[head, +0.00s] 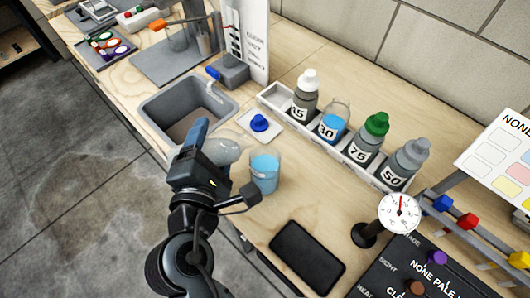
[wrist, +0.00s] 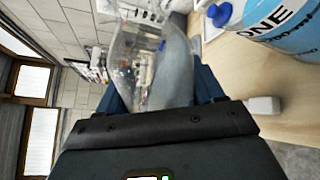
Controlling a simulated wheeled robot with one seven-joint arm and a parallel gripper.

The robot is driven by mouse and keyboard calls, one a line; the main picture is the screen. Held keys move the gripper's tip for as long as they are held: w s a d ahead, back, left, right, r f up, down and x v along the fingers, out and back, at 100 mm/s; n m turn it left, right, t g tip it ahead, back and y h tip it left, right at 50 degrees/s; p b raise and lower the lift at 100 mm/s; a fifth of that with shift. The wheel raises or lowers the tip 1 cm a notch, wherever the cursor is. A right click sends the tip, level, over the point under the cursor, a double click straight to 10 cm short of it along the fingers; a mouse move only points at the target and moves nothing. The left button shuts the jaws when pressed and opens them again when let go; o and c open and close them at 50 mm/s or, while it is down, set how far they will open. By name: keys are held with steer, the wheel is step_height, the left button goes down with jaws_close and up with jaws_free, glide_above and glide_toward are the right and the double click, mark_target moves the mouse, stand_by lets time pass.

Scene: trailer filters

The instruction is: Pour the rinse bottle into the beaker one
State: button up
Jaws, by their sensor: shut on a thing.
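My gripper (head: 208,158) is shut on a clear, see-through bottle (wrist: 152,65), which I take to be the rinse bottle. In the head view the bottle (head: 225,150) shows just right of the fingers, partly hidden by them. It seems tilted. I cannot tell how much liquid it holds, and no stream shows. The beaker one (head: 264,172) stands on the bench just right of the bottle, with blue liquid in it. In the wrist view the beaker (wrist: 285,22) is at the top right, its label reading ONE, apart from the bottle.
A blue stopper (head: 260,123) sits on a white tile behind the beaker. A sink (head: 186,110) is at the left. A rack (head: 270,99) holds several labelled bottles behind. A dark phone-like slab (head: 307,257) and a round gauge (head: 399,213) are at the front right.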

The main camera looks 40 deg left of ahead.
steer(key=shift+s+a+f+m+g+b, duration=0.1)
steer(key=shift+m+g+b, duration=0.05)
steer(key=shift+m+b, duration=0.35)
steer(key=shift+a+f+m+g+b, duration=0.15)
steer(key=shift+m+b, duration=0.15)
steer(key=shift+b, duration=0.25)
stand_by(1.6)
steer(key=shift+w+d+r+m+y+p, duration=0.1)
steer(key=shift+d+r+m+y+p, duration=0.1)
steer(key=shift+r+m+p, duration=0.25)
steer(key=shift+w+d+r+m+y+p, duration=0.1)
steer(key=shift+r+m+y+p, duration=0.15)
steer(key=shift+r+m, duration=0.25)
stand_by(2.3)
